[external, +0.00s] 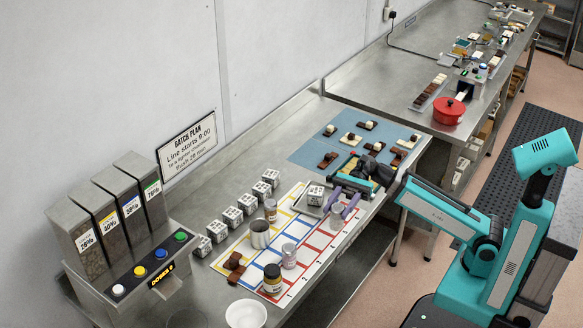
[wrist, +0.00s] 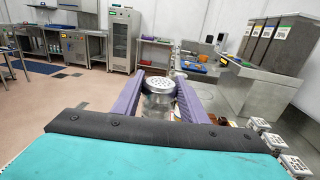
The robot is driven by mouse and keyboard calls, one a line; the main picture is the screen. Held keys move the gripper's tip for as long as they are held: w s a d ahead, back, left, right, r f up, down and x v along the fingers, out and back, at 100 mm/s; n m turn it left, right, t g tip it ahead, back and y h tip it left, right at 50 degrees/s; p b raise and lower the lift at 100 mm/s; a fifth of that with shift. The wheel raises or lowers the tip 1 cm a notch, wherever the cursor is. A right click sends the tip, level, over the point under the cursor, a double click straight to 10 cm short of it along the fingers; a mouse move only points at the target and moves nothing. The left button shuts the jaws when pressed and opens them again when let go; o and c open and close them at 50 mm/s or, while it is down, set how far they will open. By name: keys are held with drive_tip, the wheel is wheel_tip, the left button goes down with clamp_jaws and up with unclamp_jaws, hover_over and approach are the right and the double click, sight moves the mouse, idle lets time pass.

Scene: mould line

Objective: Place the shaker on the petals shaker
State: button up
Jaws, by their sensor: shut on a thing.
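My gripper (external: 341,205) has its purple fingers closed around a shaker (external: 336,218) over the right part of the white grid mat. In the wrist view the shaker (wrist: 159,86) shows a silver lid with holes, upright between the fingers (wrist: 160,78). Its lower part is partly hidden there, and I cannot tell how far it is above the mat. Another silver-lidded shaker (external: 289,256) stands on the mat nearer the front, and a similar small one (external: 270,209) stands farther back. Labels are too small to read, so I cannot tell which is the petals shaker.
The grid mat (external: 234,262) also bears a metal cup (external: 260,234), a dark jar (external: 272,279) and chocolate pieces (external: 235,262). Several white cubes (external: 232,217) line its back edge. A white bowl (external: 246,315) is in front, and a dispenser (external: 110,240) at left.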

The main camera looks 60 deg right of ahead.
sight(333, 214)
drive_tip(key=shift+s+a+f+g+b, duration=0.15)
drive_tip(key=shift+s+a+f+b, duration=0.05)
drive_tip(key=shift+s+a+b, duration=0.25)
drive_tip(key=shift+s+a+f+g+b, duration=0.15)
drive_tip(key=shift+s+a+b, duration=0.2)
drive_tip(key=shift+s, duration=0.2)
drive_tip(key=shift+w+a+r+p, duration=0.1)
drive_tip(key=shift+p, duration=0.45)
drive_tip(key=shift+w+a+r+p, duration=0.15)
drive_tip(key=shift+w+p, duration=0.1)
drive_tip(key=shift+p, duration=0.45)
drive_tip(key=w+a+p, duration=0.1)
drive_tip(key=p, duration=0.4)
drive_tip(key=shift+w, duration=0.15)
drive_tip(key=shift+w+a+f+p, duration=0.1)
drive_tip(key=shift+f+p, duration=0.1)
drive_tip(key=shift+p, duration=0.1)
drive_tip(key=w+a+p, duration=0.1)
drive_tip(key=p, duration=0.4)
drive_tip(key=shift+w+a, duration=0.1)
drive_tip(key=shift+w, duration=0.2)
drive_tip(key=p, duration=0.2)
drive_tip(key=shift+w+a+f+p, duration=0.1)
drive_tip(key=shift+w+a+p, duration=0.1)
drive_tip(key=shift+p, duration=0.1)
